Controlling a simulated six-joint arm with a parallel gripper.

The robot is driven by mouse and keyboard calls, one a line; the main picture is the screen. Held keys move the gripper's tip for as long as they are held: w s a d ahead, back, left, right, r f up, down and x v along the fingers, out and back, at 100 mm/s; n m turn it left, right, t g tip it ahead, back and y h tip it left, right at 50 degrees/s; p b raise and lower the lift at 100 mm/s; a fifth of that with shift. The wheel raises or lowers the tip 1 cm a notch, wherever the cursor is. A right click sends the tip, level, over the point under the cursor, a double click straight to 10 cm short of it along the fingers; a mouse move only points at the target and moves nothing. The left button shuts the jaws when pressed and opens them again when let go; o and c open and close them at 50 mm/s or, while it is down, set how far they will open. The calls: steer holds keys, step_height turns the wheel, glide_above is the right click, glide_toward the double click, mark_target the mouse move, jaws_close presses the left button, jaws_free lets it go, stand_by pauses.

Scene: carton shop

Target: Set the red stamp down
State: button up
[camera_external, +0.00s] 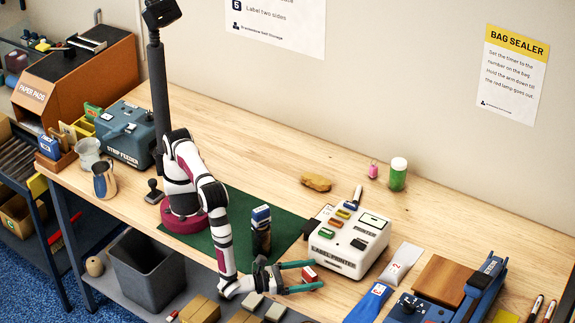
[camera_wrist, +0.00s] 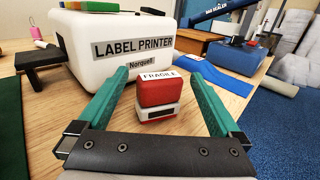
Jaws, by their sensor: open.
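The red stamp (camera_wrist: 161,96) has a FRAGILE label on top and stands upright on the wooden table, between the spread fingers of my gripper (camera_wrist: 160,95) in the wrist view. Space shows on both sides of it, so neither finger appears to touch it. In the external view my gripper (camera_external: 303,275) is low at the table's front edge with its teal fingers open. The red stamp (camera_external: 309,274) shows there too, between the fingertips and partly hidden by them.
The white label printer (camera_external: 338,262) stands just behind the stamp.

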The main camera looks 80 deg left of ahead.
steer(key=s, duration=1.1)
steer(key=shift+s, duration=0.35)
steer(key=w+a+r+n+g+y, duration=0.5)
steer(key=w+a+r+n+y, duration=0.4)
steer(key=r, duration=0.5)
steer(key=w+a+r+n+g+y, duration=0.1)
steer(key=a+r+n+g, duration=0.25)
steer(key=a, duration=0.55)
steer(key=a+r+n+g+y, duration=0.1)
steer(key=a+r+n+g, duration=0.1)
steer(key=a+n+g, duration=0.45)
steer(key=s+a+n+g+h, duration=0.3)
steer(key=s+a+n+h, duration=0.5)
steer(key=s+a, duration=0.7)
steer(key=s+n, duration=0.1)
steer(key=n, duration=0.1)
steer(key=shift+a+r+n+g+h, duration=0.2)
steer(key=shift+r+n+g+h, duration=0.1)
steer(key=shift+r+n, duration=0.1)
